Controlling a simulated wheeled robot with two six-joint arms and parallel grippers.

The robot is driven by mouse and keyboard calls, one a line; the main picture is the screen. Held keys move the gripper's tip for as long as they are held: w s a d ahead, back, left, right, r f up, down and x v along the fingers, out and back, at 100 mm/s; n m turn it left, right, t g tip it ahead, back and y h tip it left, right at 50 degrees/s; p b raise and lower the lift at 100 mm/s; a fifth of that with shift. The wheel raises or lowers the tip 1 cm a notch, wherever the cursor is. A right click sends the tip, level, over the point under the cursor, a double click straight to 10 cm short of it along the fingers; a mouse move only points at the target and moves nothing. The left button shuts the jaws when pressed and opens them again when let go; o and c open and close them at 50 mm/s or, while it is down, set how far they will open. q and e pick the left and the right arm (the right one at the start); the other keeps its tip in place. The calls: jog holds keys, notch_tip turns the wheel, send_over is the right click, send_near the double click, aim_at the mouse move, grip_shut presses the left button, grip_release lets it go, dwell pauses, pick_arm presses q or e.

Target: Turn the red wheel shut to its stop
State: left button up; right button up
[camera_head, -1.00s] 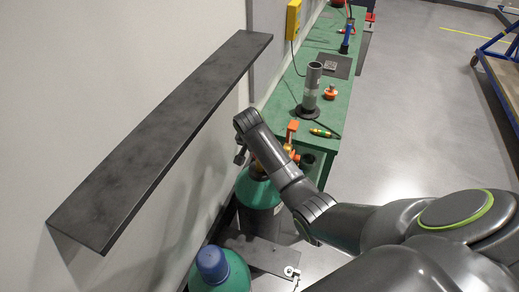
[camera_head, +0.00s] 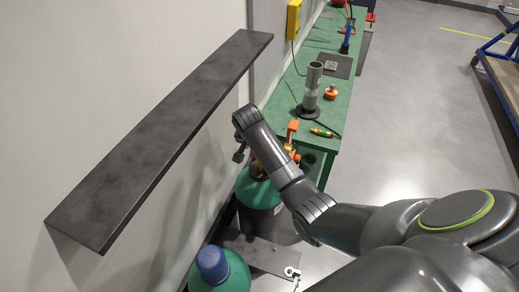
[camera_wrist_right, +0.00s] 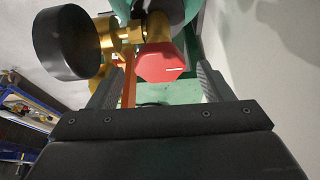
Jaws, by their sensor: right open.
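The red wheel (camera_wrist_right: 160,65) is a faceted red knob with a short white line on its face, on a brass valve (camera_wrist_right: 128,32) in the right wrist view. My right gripper (camera_wrist_right: 160,78) is open, with one finger on each side of the wheel and visible gaps between. Whether the fingers are level with the wheel in depth, I cannot tell. In the head view my right arm reaches over the green-topped cylinder (camera_head: 258,192) and hides the wheel. My left gripper is not in view.
A black round gauge (camera_wrist_right: 74,44) sits left of the wheel, close to the left finger. A blue-capped cylinder (camera_head: 213,262) stands nearer. A dark shelf (camera_head: 160,140) juts from the wall. A green bench (camera_head: 320,95) with a grey post (camera_head: 311,88) lies beyond.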

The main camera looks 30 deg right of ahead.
jog(key=b+v, duration=0.1)
jog(key=v, duration=0.5)
jog(key=shift+b, duration=0.3)
